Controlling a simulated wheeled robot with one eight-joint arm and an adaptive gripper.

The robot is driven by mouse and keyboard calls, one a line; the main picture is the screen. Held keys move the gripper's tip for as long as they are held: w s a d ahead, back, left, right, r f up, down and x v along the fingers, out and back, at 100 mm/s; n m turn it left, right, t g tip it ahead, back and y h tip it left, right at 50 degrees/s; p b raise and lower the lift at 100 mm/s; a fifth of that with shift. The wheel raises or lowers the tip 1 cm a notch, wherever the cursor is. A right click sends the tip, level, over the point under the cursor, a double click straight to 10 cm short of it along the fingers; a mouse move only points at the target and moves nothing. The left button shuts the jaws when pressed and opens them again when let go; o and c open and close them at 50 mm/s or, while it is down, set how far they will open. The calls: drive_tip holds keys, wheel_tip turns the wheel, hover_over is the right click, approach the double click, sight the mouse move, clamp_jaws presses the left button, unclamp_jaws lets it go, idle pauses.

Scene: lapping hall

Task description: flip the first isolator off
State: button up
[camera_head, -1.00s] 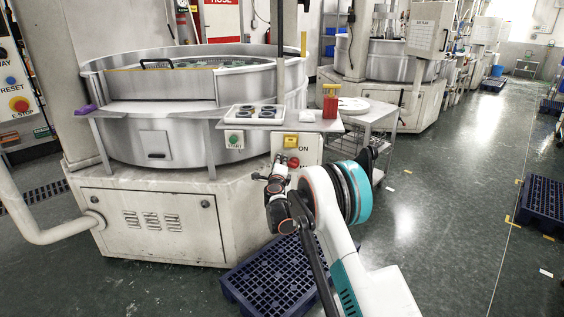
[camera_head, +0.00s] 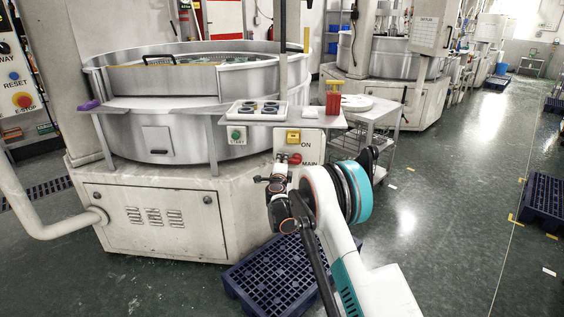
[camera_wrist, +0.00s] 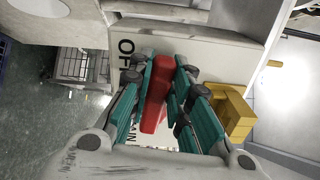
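In the wrist view the red handle (camera_wrist: 157,95) lies between the teal fingers of my gripper (camera_wrist: 164,82), with a finger close on each side. Whether the fingers press on it or leave a small gap, I cannot tell. In the head view my gripper (camera_head: 274,182) is in front of the panel, just below and left of the handle.
A yellow part (camera_wrist: 230,112) stands close to the right finger; it also shows above the handle in the head view (camera_head: 293,136). A green START button (camera_head: 236,135) is to the left. A blue pallet (camera_head: 268,275) lies on the floor below my arm. A metal trolley (camera_head: 372,130) stands right.

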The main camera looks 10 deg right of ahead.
drive_tip(key=o, duration=0.3)
drive_tip(key=shift+o, duration=0.2)
drive_tip(key=v, duration=1.2)
